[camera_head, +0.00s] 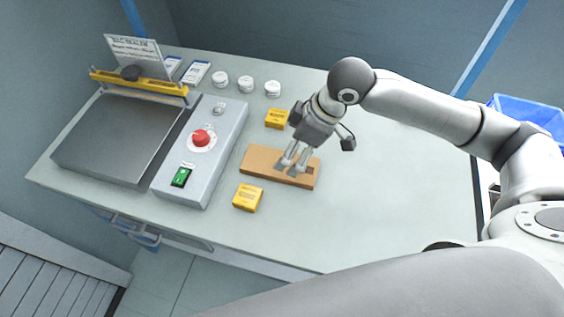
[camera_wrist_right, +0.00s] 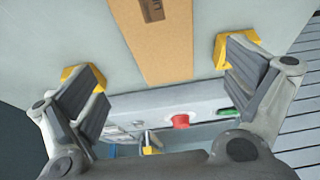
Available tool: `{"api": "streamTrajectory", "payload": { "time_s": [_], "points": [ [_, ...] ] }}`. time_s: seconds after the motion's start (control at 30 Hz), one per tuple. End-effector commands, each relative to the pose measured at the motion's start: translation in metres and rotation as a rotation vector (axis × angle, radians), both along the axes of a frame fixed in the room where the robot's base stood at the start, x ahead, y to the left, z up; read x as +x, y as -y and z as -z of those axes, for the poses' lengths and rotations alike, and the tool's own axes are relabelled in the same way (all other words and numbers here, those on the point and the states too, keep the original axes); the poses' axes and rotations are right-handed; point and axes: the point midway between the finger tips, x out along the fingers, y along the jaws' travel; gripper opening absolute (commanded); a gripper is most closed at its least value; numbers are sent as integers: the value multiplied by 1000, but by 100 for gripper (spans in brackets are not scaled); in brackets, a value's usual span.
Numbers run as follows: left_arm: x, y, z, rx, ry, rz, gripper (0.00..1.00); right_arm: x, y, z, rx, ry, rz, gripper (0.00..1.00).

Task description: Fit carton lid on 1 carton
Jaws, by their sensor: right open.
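Two small yellow cartons stand on the bench in the head view, one (camera_head: 277,118) beyond the tan board and one (camera_head: 248,198) in front of it. I cannot tell a separate lid from a carton. The tan board (camera_head: 258,160) lies between them; in the right wrist view it (camera_wrist_right: 155,45) bears a darker brown rectangle (camera_wrist_right: 152,10), cut off by the top edge. My right gripper (camera_head: 291,168) is over the board, its fingers open and apparently empty. In the right wrist view, yellow pieces (camera_wrist_right: 236,48) (camera_wrist_right: 72,73) show partly hidden behind both fingers. My left gripper is out of view.
A bag sealer (camera_head: 120,138) with a grey control box (camera_head: 203,155), red knob and green switch stands left of the board. White jars (camera_head: 246,83) line the back. A blue bin (camera_head: 530,117) stands off the right side. The bench's right part is clear.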

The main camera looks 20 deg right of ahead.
Motion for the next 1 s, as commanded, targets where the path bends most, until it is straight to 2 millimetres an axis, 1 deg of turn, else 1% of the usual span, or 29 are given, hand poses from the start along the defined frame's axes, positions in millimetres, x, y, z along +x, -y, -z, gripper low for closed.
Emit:
{"api": "streamTrajectory", "payload": {
  "time_s": [0.03, 0.1, 0.2, 0.27, 0.4, 0.5, 0.63, 0.83, 0.87, 1.0],
  "points": [
    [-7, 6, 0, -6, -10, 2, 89, 1, -2, 7, 0, -2, 1, 98],
    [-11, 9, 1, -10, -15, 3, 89, 3, -5, 12, 1, 1, 0, 98],
    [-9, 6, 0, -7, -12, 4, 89, 4, -6, 18, -1, 1, 0, 98],
    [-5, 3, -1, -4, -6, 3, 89, 3, -7, 24, -1, -2, 0, 98],
    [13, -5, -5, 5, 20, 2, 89, 5, -13, 45, 0, -1, 0, 98],
    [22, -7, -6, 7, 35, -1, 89, 8, -17, 57, 0, 0, 1, 98],
    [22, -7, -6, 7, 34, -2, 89, 10, -19, 65, -1, 1, 0, 98],
    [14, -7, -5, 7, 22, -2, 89, 10, -19, 65, -1, 2, 1, 98],
    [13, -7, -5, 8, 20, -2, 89, 10, -19, 65, -1, 2, 1, 96],
    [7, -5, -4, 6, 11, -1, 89, 10, -19, 65, -1, 2, 1, 78]
  ]
}}
